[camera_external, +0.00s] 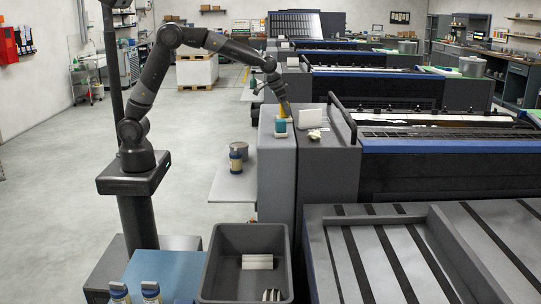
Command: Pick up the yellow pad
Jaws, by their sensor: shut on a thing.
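My arm reaches out to the top of the grey ink unit (278,170), with my gripper (286,107) pointing down at its far end. The yellow pad (281,113) is a small yellow patch at the fingertips, and my gripper is shut on it. The pad is partly hidden by the fingers. Just below it in the picture stands a small teal and white item (281,128). From this view I cannot tell whether the pad touches it or the unit top.
A white upright block (312,119) and a crumpled pale cloth (314,134) are right of the gripper. A black handrail (343,117) rises farther right. A side shelf (232,185) holds jars. A grey bin (212,262) stands in front.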

